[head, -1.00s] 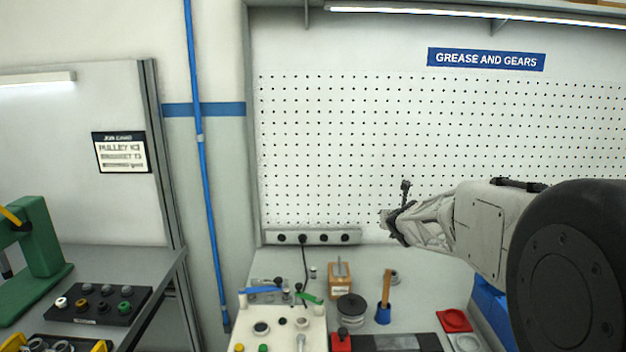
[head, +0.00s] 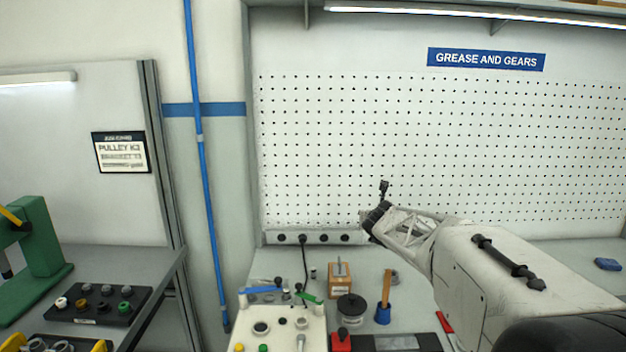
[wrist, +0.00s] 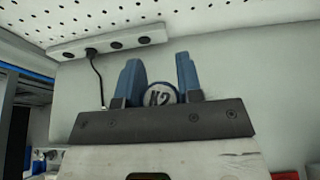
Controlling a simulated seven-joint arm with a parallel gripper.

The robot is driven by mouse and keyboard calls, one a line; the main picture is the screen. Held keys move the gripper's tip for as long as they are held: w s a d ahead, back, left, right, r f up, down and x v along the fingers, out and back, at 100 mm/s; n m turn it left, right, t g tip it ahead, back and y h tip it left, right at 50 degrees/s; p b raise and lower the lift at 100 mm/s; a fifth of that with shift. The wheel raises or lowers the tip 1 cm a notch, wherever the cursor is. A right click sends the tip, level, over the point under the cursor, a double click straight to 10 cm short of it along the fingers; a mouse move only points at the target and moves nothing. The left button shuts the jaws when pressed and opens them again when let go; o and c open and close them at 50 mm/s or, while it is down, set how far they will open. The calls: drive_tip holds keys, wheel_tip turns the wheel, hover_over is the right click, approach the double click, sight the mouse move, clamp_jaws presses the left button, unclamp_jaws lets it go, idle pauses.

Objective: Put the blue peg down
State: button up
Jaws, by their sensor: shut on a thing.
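My gripper (wrist: 159,70) shows in the wrist view with two blue fingers. It is shut on a round blue-rimmed piece with a white face marked K2, which I take as the blue peg (wrist: 159,95). In the head view my gripper (head: 372,218) is up in front of the lower pegboard, above the back of the bench. The peg cannot be made out there. Behind the fingers in the wrist view is plain wall.
Below, the bench holds a white control box (head: 282,325), a wooden block (head: 340,286), a black round tin (head: 351,309) and a blue cup (head: 383,315) with a wooden handle. A socket strip (head: 335,238) runs along the wall. A small blue object (head: 607,264) lies far right.

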idle(0.4)
wheel_tip(320, 180, up, 5)
drive_tip(key=shift+a+f, duration=0.1)
idle(0.8)
drive_tip(key=shift+w+a, duration=0.1)
drive_tip(key=shift+a, duration=0.15)
drive_tip(key=shift+w+a+m+g+h, duration=0.7)
drive_tip(key=shift+a+m+g+h, duration=3.25)
drive_tip(key=shift+a, duration=7.9)
wheel_tip(320, 180, down, 10)
drive_tip(key=m+t+h, duration=0.2)
drive_tip(key=h, duration=0.1)
drive_tip(key=shift+f, duration=0.25)
drive_tip(key=shift+f+m+t, duration=0.1)
drive_tip(key=shift+m+t, duration=0.15)
